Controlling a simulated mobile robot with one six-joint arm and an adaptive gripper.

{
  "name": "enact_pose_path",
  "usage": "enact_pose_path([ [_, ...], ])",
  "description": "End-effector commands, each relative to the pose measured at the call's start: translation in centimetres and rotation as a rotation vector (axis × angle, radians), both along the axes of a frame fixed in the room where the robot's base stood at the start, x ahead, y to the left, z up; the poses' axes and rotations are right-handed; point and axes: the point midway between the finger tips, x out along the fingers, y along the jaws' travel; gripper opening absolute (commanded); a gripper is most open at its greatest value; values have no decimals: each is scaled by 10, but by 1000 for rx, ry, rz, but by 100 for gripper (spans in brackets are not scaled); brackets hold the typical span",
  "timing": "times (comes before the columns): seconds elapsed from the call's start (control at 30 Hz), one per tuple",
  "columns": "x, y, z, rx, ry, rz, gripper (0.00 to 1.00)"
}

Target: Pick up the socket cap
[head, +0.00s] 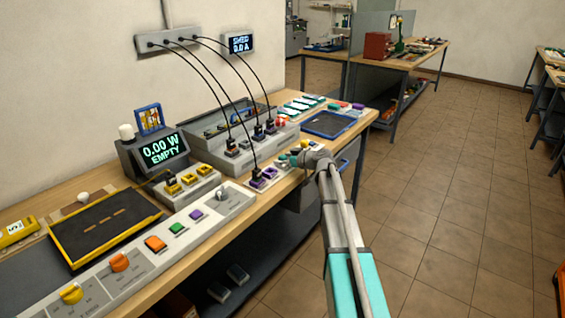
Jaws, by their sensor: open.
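I cannot tell for sure which small part is the socket cap. Several small colored blocks sit in and around the grey socket units on the bench (244,222). My arm reaches in from the lower right. My gripper (298,159) is at the bench's right front part, near a strip of sockets with purple and green parts (266,178). It is open, small in the picture, and partly hidden by my wrist. I see nothing held in it.
A display reading 0.00 W EMPTY (162,149) stands behind a yellow-socket unit (187,189). Black cables (222,86) hang from a wall box to the sockets. A dark yellow-edged tray (104,228) lies at left, a blue tray (328,124) at right.

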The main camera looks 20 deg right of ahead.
Motion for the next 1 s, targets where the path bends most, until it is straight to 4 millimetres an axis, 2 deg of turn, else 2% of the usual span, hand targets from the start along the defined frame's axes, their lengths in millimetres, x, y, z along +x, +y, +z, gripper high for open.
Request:
enact_pose_path([
  [0.57,1,1,0,0,0,0,83],
  [0.93,1,0,0,0,0,0,14],
  [1.0,1,0,0,0,0,0,13],
])
